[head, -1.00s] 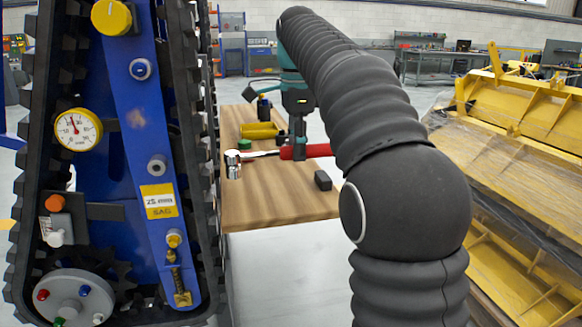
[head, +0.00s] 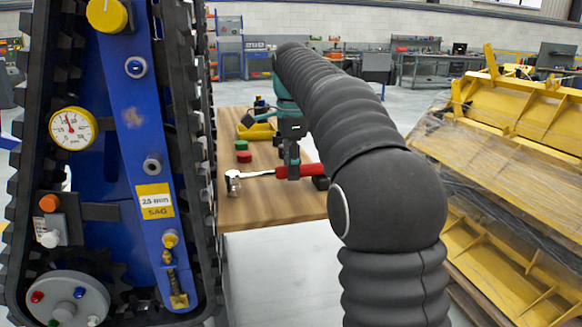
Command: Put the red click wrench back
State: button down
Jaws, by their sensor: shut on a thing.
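The red click wrench has a red handle (head: 313,170) and a chrome shaft and head (head: 233,180). It lies about level over the wooden table, head to the left. My gripper (head: 292,174) points down and is shut on the red handle near its shaft end. The wrench is low over the tabletop; I cannot tell whether it touches. My arm hides part of the table's right side.
On the table (head: 265,208) are a yellow tray (head: 257,131), a green cap (head: 241,145), a red cap (head: 244,157) and a dark block (head: 320,183). A blue tracked carrier (head: 125,100) stands close on the left, yellow wrapped frames (head: 510,150) on the right. The table's front is clear.

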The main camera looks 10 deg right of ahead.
jog(key=shift+f, duration=0.1)
jog(key=c, duration=0.9)
grip_release()
jog(key=shift+o, duration=0.2)
